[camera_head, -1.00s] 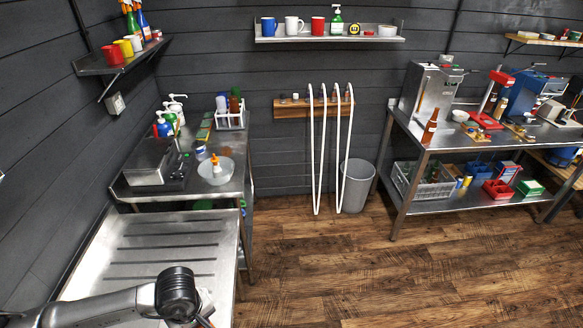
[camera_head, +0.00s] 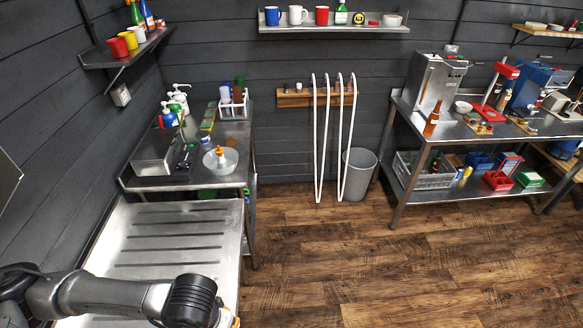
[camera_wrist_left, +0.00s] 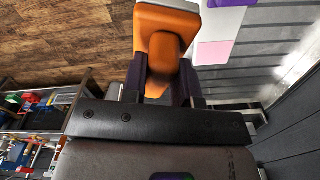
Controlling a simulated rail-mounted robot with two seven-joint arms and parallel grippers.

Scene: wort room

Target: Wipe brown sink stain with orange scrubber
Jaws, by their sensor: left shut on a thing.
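The orange scrubber (camera_wrist_left: 167,30) shows in the left wrist view, its handle between the dark purple fingers of my left gripper (camera_wrist_left: 162,75), which is shut on it. In the head view only a small orange edge (camera_head: 236,322) shows beside my wrist at the bottom; my fingers are hidden there. The ribbed steel sink drainboard (camera_head: 175,240) lies just beyond my left wrist. I see no brown stain; my arm and the frame edge hide the near part of the sink. My right gripper is not in view.
A steel side table (camera_head: 215,178) with a white bowl (camera_head: 229,163) and pump bottles stands beyond the drainboard. In the wrist view a pink patch (camera_wrist_left: 213,53) lies on a white surface beside the scrubber. The wood floor (camera_head: 330,260) is clear on the right.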

